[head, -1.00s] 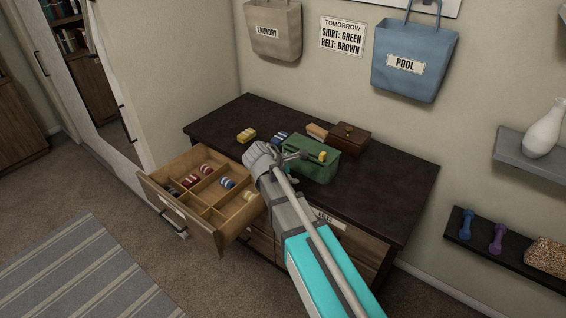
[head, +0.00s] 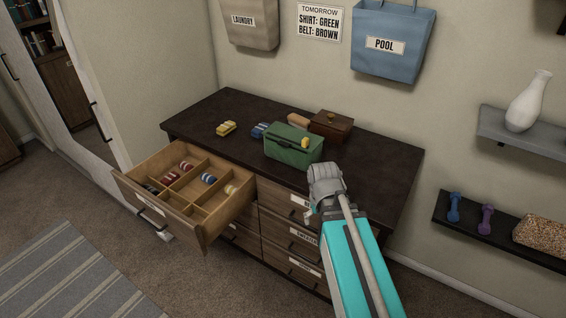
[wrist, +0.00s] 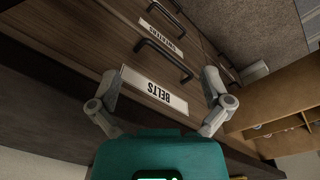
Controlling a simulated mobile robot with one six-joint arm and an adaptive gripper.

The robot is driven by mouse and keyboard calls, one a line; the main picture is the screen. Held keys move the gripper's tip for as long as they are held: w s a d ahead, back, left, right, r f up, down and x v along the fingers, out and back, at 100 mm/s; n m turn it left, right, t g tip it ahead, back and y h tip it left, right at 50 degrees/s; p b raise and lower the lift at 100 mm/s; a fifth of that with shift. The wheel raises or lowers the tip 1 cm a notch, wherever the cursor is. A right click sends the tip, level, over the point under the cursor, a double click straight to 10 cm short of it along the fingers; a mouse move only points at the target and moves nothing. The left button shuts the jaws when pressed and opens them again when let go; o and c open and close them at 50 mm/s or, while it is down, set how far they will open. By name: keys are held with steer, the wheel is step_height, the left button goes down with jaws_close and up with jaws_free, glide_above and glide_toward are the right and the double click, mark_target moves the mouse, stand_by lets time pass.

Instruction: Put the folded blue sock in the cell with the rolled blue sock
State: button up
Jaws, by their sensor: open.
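The folded blue sock (head: 259,130) lies on the dark dresser top, just left of the green box (head: 293,146), which may hide part of it. The rolled blue sock (head: 209,179), banded with white, sits in a cell of the open drawer (head: 205,212) at the left. My gripper (head: 325,178) is in front of the dresser's front edge, to the right of the drawer and away from both socks. In the wrist view my gripper (wrist: 160,88) has its fingers spread with nothing between them, facing the closed drawer labelled BELTS (wrist: 155,88).
A yellow folded sock (head: 226,128) and a brown box (head: 331,125) are on the dresser top (head: 375,160). Red socks (head: 170,177) and a pale yellow one (head: 231,190) occupy other cells. The dresser top's right side is clear.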

steer(key=shift+m+y, duration=0.3)
steer(key=shift+m, duration=0.3)
steer(key=f+b, duration=0.1)
steer(key=s+f, duration=0.1)
steer(key=s+f+b, duration=0.1)
steer(key=shift+d+f+b, duration=0.25)
steer(key=shift+f+b, duration=0.05)
steer(key=shift+f, duration=0.1)
